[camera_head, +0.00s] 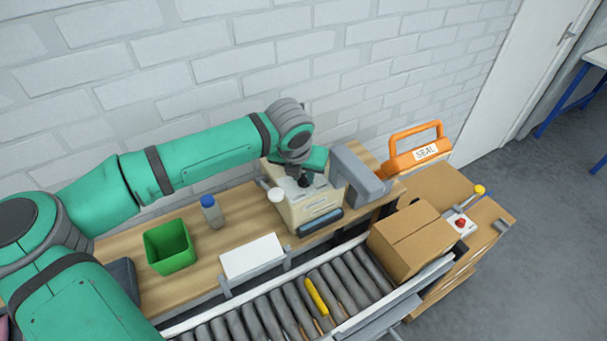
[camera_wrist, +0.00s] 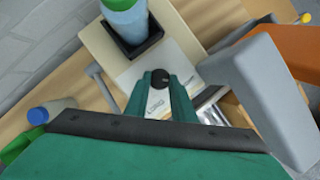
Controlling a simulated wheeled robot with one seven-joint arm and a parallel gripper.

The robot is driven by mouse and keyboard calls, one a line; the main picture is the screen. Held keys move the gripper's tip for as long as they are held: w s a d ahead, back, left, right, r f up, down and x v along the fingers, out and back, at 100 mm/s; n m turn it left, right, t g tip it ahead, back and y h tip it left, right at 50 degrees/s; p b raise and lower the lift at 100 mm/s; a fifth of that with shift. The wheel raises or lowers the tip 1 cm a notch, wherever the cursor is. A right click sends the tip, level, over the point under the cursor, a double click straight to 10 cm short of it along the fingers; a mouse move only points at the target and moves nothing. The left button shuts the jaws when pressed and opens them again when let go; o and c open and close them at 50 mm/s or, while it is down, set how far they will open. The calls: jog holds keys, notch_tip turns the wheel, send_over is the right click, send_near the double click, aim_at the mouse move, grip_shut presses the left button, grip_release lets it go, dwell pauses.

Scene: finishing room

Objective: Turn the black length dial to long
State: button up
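The black length dial (camera_wrist: 157,79) sits on top of a cream machine (camera_wrist: 95,45), beside a white label that reads LONG. My gripper (camera_wrist: 161,82) is at the dial, with its two green fingers on either side of the dial and apart from each other. The dial fills the gap between the fingertips; I cannot tell whether they press on it. In the head view my gripper (camera_head: 306,172) is above the cream machine (camera_head: 300,210), and the dial shows only as a small dark spot below it. The dial's pointing direction is not clear.
A grey block-shaped arm (camera_head: 358,177) stands close right of my gripper. An orange SEAL handle (camera_head: 417,150) and a cardboard box (camera_head: 408,240) are farther right. Rollers (camera_head: 275,316) run in front.

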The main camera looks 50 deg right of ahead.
grip_shut()
jog(key=m, duration=0.2)
jog(key=m+g, duration=0.1)
jog(key=shift+w+m+h, duration=0.25)
jog(key=shift+m+h, duration=0.15)
jog(key=m+g, duration=0.1)
jog(key=m, duration=0.1)
jog(key=m+g, duration=0.1)
jog(key=m, duration=0.1)
jog(key=shift+w+m, duration=0.2)
jog(key=shift+m, duration=0.1)
jog(key=m+g, duration=0.1)
jog(key=m, duration=0.3)
jog(key=shift+w+d+g+y, duration=0.15)
jog(key=shift+w+g+y, duration=0.05)
jog(key=shift+g+y, duration=0.2)
jog(key=shift+w+d+m+g+y, duration=0.1)
jog(key=shift+m+g+y, duration=0.25)
jog(key=shift+m, duration=1.05)
jog(key=shift+w+d+m+g+y, duration=0.1)
jog(key=shift+m+g+y, duration=0.25)
jog(key=shift+m, duration=1.05)
jog(key=o, duration=0.7)
grip_release()
jog(key=shift+s+a, duration=0.1)
